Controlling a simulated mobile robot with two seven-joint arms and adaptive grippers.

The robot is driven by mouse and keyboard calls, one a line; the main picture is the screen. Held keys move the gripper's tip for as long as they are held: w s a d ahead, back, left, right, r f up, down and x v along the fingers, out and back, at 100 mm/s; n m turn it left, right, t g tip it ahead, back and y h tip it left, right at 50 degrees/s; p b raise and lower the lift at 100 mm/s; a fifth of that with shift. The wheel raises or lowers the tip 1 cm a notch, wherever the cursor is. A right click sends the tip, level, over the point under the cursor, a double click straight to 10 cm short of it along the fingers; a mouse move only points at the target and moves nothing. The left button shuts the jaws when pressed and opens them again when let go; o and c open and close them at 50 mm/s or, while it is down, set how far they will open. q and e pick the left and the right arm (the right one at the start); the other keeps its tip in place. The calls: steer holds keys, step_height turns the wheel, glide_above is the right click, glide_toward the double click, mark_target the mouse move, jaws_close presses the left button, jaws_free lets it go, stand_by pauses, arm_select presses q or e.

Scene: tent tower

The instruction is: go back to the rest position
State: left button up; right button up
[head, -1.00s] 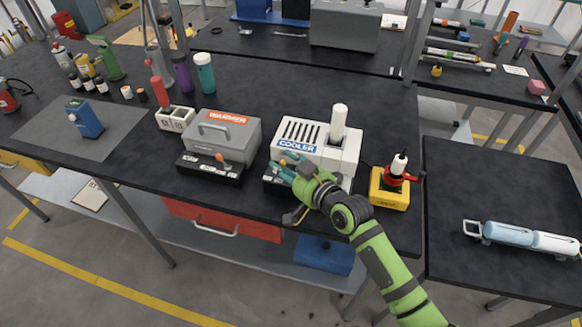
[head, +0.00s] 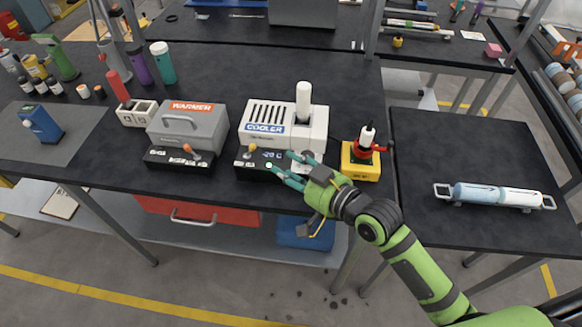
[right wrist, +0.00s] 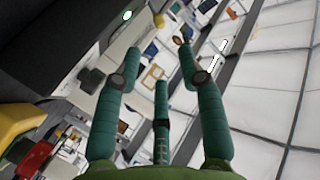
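My right gripper (head: 282,163) reaches in from the lower right in the head view, over the front edge of the bench. Its teal fingers are spread and empty, in front of the cooler (head: 262,142) and at the right end of its black control box (head: 248,170). Whether a fingertip touches the box cannot be told. The box has a lit green light and an orange-topped lever. In the right wrist view the fingers (right wrist: 160,60) stand apart with nothing between them. My left gripper is not in view.
The grey warmer (head: 195,128) stands left of the cooler. A yellow block with a red clamp (head: 362,158) stands close to the right of my gripper. A side table (head: 450,150) holds a blue and white cylinder unit (head: 500,196). Open floor lies in front.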

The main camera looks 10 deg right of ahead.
stand_by(0.3)
steer(key=s+d+f+m+g+h, duration=0.1)
steer(key=s+d+f+g+h, duration=0.45)
steer(key=s, duration=0.55)
steer(key=s+d+f+g+h, duration=0.35)
steer(key=s+d+f, duration=0.35)
steer(key=s, duration=0.4)
step_height(320, 180, down, 26)
steer(key=s+g, duration=0.1)
steer(key=s, duration=0.2)
steer(key=s+d+f+g, duration=0.1)
steer(key=s+d+f, duration=0.1)
steer(key=s+f, duration=1)
steer(key=shift+s+f+b, duration=0.15)
steer(key=shift+s+b, duration=0.15)
steer(key=shift+s, duration=0.85)
